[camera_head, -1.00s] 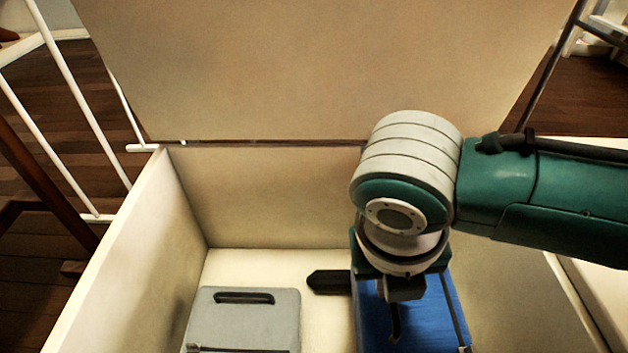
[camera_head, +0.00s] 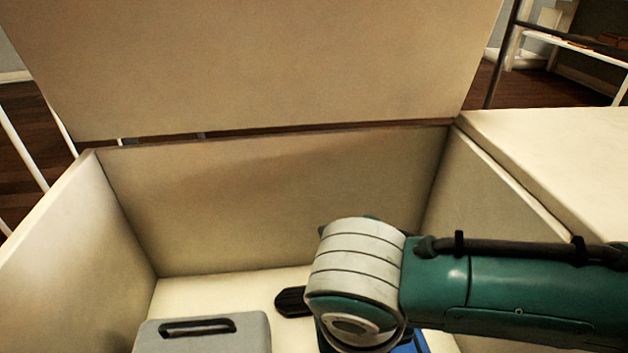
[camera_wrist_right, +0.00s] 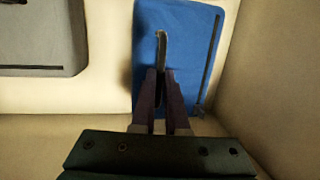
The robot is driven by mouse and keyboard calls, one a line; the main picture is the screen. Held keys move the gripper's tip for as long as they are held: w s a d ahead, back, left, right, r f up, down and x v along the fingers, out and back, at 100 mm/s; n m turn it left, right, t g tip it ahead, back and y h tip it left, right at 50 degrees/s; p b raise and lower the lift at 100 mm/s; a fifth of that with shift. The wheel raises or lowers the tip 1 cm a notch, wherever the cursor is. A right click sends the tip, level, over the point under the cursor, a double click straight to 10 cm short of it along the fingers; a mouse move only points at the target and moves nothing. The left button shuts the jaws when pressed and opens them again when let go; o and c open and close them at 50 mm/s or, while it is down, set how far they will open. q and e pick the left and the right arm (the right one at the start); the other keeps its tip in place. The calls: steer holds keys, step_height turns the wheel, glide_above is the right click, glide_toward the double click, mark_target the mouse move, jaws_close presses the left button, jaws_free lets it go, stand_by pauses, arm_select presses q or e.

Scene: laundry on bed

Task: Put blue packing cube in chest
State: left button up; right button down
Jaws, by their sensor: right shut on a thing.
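The blue packing cube (camera_wrist_right: 190,60) is inside the open chest (camera_head: 270,200), seen from above in the right wrist view, near the chest's right side. In the head view only a small blue patch (camera_head: 418,343) of it shows below my right arm. My right gripper (camera_wrist_right: 164,72) is shut on the cube's handle strap (camera_wrist_right: 161,48). In the head view the gripper's fingers are hidden behind my wrist. I cannot tell whether the cube rests fully on the chest floor. My left gripper is not in view.
A grey packing cube (camera_head: 205,336) with a dark handle lies in the chest at the left; it also shows in the right wrist view (camera_wrist_right: 40,40). The chest lid (camera_head: 260,60) stands open at the back. A pale flat surface (camera_head: 560,150) adjoins the chest's right wall.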

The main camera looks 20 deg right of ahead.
steer(key=shift+s+a+b, duration=0.15)
steer(key=shift+s, duration=0.45)
steer(key=shift+s+a+b, duration=0.15)
steer(key=shift+s, duration=0.4)
steer(key=shift+f+b, duration=0.6)
steer(key=shift+b, duration=0.15)
steer(key=shift+w, duration=0.1)
steer(key=c, duration=0.9)
jaws_free()
steer(key=shift+r, duration=0.1)
